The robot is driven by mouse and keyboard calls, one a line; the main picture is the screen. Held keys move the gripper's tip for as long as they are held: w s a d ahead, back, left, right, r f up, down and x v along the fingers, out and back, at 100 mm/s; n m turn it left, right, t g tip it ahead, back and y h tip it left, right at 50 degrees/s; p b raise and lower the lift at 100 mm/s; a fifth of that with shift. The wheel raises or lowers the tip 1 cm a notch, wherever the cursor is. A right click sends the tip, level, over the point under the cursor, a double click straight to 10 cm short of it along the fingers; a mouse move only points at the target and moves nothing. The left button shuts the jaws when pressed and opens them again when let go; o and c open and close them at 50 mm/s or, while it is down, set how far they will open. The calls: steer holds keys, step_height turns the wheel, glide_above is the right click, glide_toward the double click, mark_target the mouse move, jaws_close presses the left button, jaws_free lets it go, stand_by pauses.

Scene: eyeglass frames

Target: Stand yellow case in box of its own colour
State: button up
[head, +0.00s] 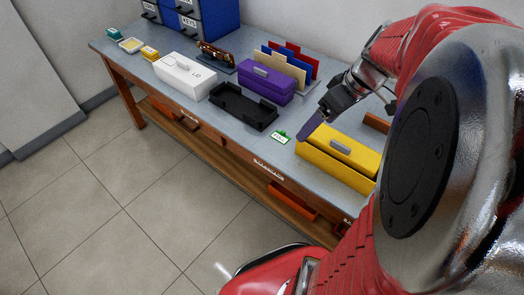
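A long yellow box (350,168) with a grey handle plate on its top stands at the right of the table. Its right end is hidden behind my arm.
The blue-grey table (205,112) also bears a white box (184,77), a purple box (262,84), a black tray (240,108), coloured upright dividers (285,67) and a small green item (281,137). Blue cabinets (205,15) stand behind. The front-left floor is clear.

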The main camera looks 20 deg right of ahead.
steer(key=s+a+r+m+t+h, duration=0.1)
steer(key=s+a+r, duration=0.1)
steer(key=a, duration=0.7)
steer(key=s+a+r+m+t+h, duration=0.1)
steer(key=s+a+r+m, duration=0.1)
steer(key=s+a, duration=0.3)
steer(key=a, duration=0.4)
steer(key=shift+a+r+m+h, duration=0.15)
steer(key=shift+a+m+h, duration=0.15)
